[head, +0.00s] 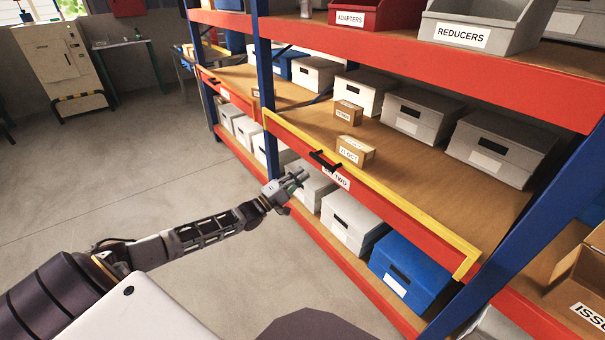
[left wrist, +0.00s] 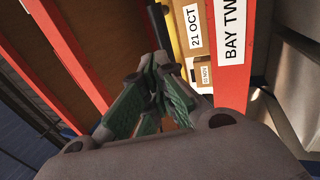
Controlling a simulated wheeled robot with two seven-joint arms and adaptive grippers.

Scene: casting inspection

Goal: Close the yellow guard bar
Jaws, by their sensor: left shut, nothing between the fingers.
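The yellow guard bar (head: 400,208) runs along the front of the middle shelf, low and close to the red beam (head: 372,200). A short yellow arm stands at its right end, near the blue post. A black handle (head: 325,160) sits on the bar left of its middle. My left gripper (head: 298,179) is shut and empty, in front of the beam and below and left of the handle, apart from it in the head view. In the left wrist view its green-padded fingers (left wrist: 158,62) come together beside a yellow strip. My right gripper is not in view.
Cartons (head: 355,151) stand behind the bar near the handle, with grey lidded boxes (head: 422,112) farther back. Below the beam are grey boxes (head: 352,222) and a blue box (head: 409,270). A blue post (head: 540,230) rises at the right. The floor (head: 120,190) at left is clear.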

